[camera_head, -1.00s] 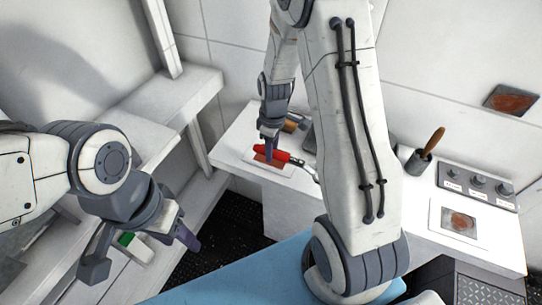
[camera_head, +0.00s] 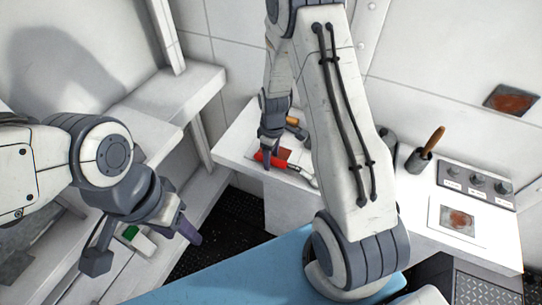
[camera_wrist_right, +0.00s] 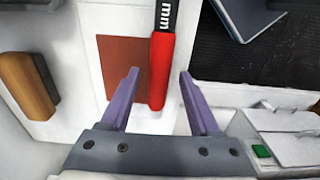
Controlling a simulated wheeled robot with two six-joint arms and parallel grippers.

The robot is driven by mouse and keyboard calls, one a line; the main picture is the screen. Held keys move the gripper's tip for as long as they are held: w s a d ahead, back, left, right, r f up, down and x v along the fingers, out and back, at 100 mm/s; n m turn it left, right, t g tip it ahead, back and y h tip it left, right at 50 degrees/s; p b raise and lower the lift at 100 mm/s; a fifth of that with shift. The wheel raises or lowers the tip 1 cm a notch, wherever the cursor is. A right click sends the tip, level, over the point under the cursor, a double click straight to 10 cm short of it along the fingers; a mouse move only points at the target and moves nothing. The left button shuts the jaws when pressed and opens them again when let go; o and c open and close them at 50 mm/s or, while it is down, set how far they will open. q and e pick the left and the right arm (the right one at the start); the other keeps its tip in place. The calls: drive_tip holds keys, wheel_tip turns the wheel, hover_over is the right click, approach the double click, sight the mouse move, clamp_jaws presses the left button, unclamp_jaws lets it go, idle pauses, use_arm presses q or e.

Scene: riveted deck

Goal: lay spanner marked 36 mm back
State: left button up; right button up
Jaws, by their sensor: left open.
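The spanner has a red handle (camera_head: 272,160) and a light metal end (camera_head: 314,181), and it lies at the left end of the white bench (camera_head: 238,140). In the right wrist view its red grip (camera_wrist_right: 160,72) meets a black part lettered "mm"; no number shows. The grip overlaps the right edge of a brown square (camera_wrist_right: 122,58) on a white card. My right gripper (camera_wrist_right: 160,88) is open, its purple fingers apart on either side of the grip; it also shows in the head view (camera_head: 272,150). My left gripper (camera_head: 143,250) is open and empty at lower left.
A dark cup (camera_head: 418,160) with a wooden handle and a knob panel (camera_head: 478,184) stand farther right on the bench. White shelves (camera_head: 190,90) line the left. A blue surface (camera_head: 240,272) lies in front.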

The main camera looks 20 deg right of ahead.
drive_tip(key=shift+r, duration=0.35)
wheel_tip(320, 180, up, 11)
drive_tip(key=b, duration=0.2)
drive_tip(key=s+a+r, duration=0.4)
drive_tip(key=a, duration=0.4)
drive_tip(key=s+a+r, duration=0.2)
drive_tip(key=s+a, duration=0.3)
drive_tip(key=s, duration=0.4)
drive_tip(key=s+a+r, duration=0.2)
drive_tip(key=s+a, duration=0.2)
drive_tip(key=s, duration=0.6)
drive_tip(key=shift+s+a+m+y, duration=0.2)
drive_tip(key=shift+a+m+y, duration=0.1)
drive_tip(key=shift+a+m, duration=0.1)
